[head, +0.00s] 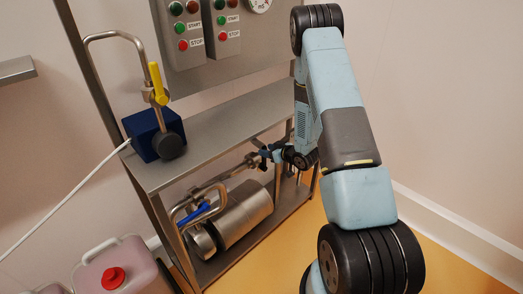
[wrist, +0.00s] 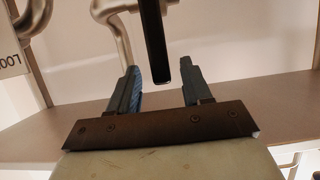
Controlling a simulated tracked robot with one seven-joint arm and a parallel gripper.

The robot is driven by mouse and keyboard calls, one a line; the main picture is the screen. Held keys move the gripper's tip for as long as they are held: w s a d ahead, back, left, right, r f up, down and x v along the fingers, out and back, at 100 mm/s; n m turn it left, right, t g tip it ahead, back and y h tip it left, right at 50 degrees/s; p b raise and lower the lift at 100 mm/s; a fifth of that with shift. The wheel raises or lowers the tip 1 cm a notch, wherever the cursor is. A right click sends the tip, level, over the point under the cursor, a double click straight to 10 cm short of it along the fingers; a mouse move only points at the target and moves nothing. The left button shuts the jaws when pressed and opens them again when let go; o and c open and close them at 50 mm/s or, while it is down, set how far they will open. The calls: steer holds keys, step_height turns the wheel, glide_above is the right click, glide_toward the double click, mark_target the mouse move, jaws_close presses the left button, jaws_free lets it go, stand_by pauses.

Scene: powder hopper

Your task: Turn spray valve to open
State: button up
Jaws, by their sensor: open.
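A dark bar (wrist: 155,45), which looks like a valve lever, reaches down in the wrist view. Its lower end lies between the two fingers of my gripper (wrist: 160,88), with a gap to each finger. My gripper is open and holds nothing. In the head view my gripper (head: 268,153) is beside the steel pipework under the upper shelf, small and partly hidden by my arm. A yellow valve lever (head: 156,82) stands upright above a blue box. A blue valve lever (head: 192,215) is on the lower pipe. I cannot tell which lever is the spray valve.
A bent steel pipe (wrist: 120,35) and a white label (wrist: 10,55) are close to my gripper. A steel cylinder (head: 245,212) lies on the lower shelf. The upper shelf (head: 215,132) is above my gripper. A jug with a red cap (head: 112,277) stands left.

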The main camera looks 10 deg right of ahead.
steer(key=shift+x, duration=2.3)
steer(key=shift+c, duration=0.3)
jaws_close()
